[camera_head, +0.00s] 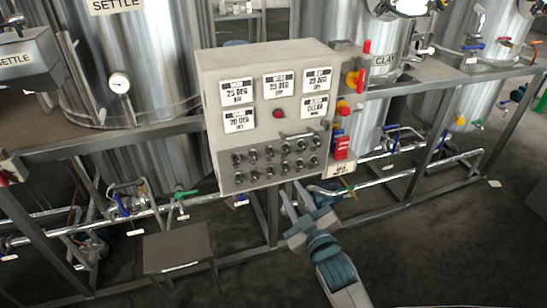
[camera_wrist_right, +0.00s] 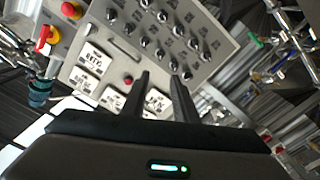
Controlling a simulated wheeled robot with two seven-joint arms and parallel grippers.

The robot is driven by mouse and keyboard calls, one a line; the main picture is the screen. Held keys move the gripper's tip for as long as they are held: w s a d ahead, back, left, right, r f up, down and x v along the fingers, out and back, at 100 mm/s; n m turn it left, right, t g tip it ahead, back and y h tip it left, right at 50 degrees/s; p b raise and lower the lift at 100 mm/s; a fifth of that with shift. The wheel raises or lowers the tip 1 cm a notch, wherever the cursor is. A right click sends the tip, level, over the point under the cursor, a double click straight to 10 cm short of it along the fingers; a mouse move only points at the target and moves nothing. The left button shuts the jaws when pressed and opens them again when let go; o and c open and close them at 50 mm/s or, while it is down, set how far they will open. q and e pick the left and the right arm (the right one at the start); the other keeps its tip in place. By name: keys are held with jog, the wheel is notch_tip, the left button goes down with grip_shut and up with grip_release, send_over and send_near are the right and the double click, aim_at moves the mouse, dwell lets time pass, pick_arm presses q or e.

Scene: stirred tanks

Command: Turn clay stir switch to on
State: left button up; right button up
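The grey control panel (camera_head: 262,60) stands in the middle of the head view, with two rows of small black and metal switches (camera_head: 275,159) on its lower front. Their labels are too small to read, so I cannot tell which is the clay stir switch. The wrist view shows the switches (camera_wrist_right: 160,28) beyond the fingers. My right gripper (camera_head: 292,188) is just below the panel's lower edge in the head view. In the wrist view its two fingers (camera_wrist_right: 161,78) are apart with nothing between them. My left gripper is not in view.
A tank signed CLAY (camera_head: 385,60) stands behind right. Another steel tank (camera_head: 150,60) is behind left. Red and yellow valve handles (camera_head: 359,75) and a red box (camera_head: 342,148) are close to the panel's right side. Pipes and a grey stool (camera_head: 177,248) are below left.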

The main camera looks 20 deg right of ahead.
jog(key=p, duration=0.4)
send_near(271, 154)
jog(key=w, duration=0.6)
jog(key=shift+w+r, duration=0.1)
jog(key=shift+w, duration=0.3)
jog(key=shift+w+a, duration=0.1)
jog(key=shift+w, duration=0.85)
grip_shut()
